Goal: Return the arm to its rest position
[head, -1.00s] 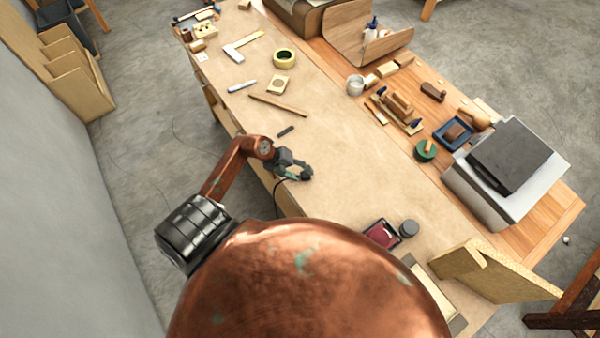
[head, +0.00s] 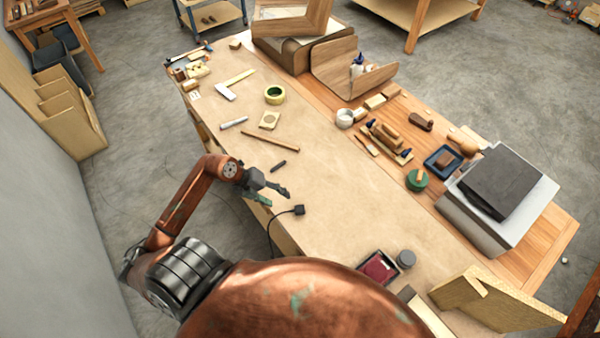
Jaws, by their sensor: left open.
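My left arm (head: 185,205), copper-coloured with a black joint, comes in from the lower left. Its left gripper (head: 279,197) is open and empty, over the near left edge of the workbench (head: 345,200). A small black block on a dark cable (head: 299,210) lies on the bench just beyond the fingertips, apart from them. The cable runs back over the bench edge. My right gripper is not in view.
The bench middle is clear. A grey wall (head: 40,220) stands at left.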

